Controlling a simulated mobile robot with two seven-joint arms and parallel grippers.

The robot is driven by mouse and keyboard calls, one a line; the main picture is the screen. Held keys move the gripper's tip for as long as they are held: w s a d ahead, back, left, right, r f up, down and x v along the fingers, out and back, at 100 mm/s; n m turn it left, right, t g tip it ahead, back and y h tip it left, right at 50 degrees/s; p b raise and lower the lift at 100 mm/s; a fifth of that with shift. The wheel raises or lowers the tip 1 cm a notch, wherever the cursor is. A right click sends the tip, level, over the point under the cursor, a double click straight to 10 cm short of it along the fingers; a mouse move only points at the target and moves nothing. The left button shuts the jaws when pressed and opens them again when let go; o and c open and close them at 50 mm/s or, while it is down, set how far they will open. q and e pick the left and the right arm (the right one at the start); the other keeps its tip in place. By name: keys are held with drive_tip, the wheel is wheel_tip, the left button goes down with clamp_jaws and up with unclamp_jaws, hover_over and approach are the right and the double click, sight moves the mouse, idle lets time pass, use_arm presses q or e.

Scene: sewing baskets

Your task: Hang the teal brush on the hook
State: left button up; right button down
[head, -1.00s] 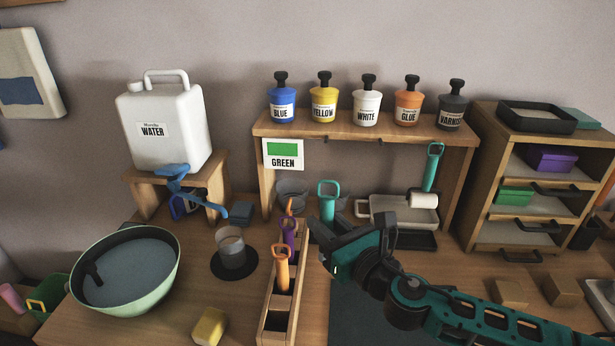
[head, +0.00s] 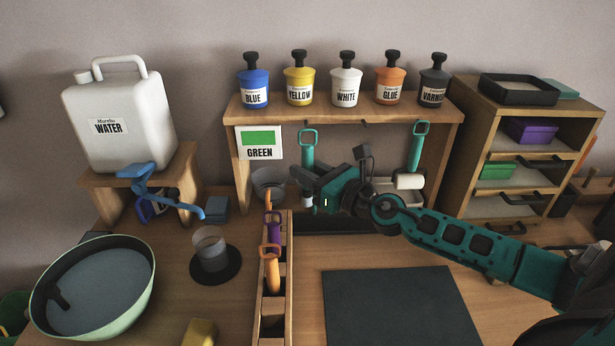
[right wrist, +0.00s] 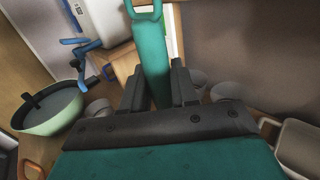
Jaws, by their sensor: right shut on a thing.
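The teal brush (head: 308,154) is upright in my right gripper (head: 311,186), which is shut on it below its loop. The loop is just under the front edge of the wooden shelf (head: 345,115), right of the GREEN card. Small dark hooks (head: 365,122) show along that edge; whether the loop touches one I cannot tell. In the right wrist view the brush (right wrist: 152,58) stands between the two fingers (right wrist: 160,88). My left gripper is not in view.
A teal-handled roller (head: 416,150) hangs under the shelf to the right. Labelled jars stand on the shelf. A wooden rack (head: 288,280) with orange and purple handles is below, near a cup (head: 209,249). The dark mat (head: 400,305) is clear.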

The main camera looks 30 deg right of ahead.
drive_tip(key=w+d+f+b, duration=0.1)
drive_tip(key=w+d+b, duration=0.2)
drive_tip(key=w+b, duration=0.2)
drive_tip(key=shift+w+d+f, duration=0.3)
drive_tip(key=shift+w+d, duration=0.05)
drive_tip(key=shift+w, duration=0.25)
idle(0.4)
idle(0.5)
drive_tip(key=c, duration=0.8)
unclamp_jaws()
drive_tip(key=shift+s, duration=0.1)
drive_tip(key=shift+b+v, duration=1.55)
drive_tip(key=shift+v, duration=4.85)
